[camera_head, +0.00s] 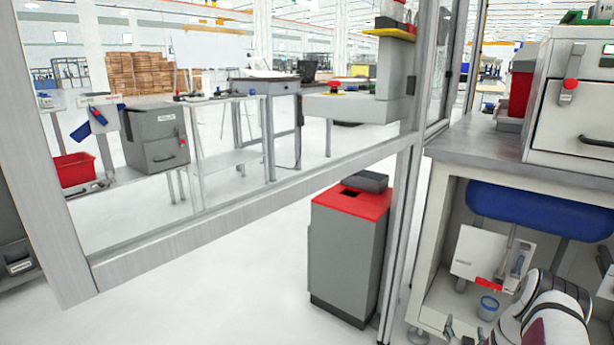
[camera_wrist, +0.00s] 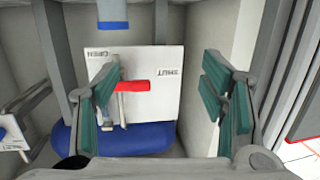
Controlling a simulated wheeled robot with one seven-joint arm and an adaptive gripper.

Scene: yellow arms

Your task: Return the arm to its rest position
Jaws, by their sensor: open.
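My gripper (camera_wrist: 163,100) is open in the wrist view, with its teal finger pads wide apart and nothing between them. Beyond the fingers is a white panel (camera_wrist: 160,58) marked OPEN and SHUT, with a red handle (camera_wrist: 133,86). The handle appears between the fingers in the picture, but I see no grip on it. In the head view my arm (camera_head: 548,318) reaches in at the lower right, in front of the bench's lower shelf. The white panel (camera_head: 480,250) with its red handle (camera_head: 488,284) shows there too.
A blue padded bar (camera_head: 540,210) runs below the bench top (camera_head: 500,165), above the panel. A grey bin with a red top (camera_head: 345,250) stands left of the bench, beside a metal frame post. Open floor lies further left.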

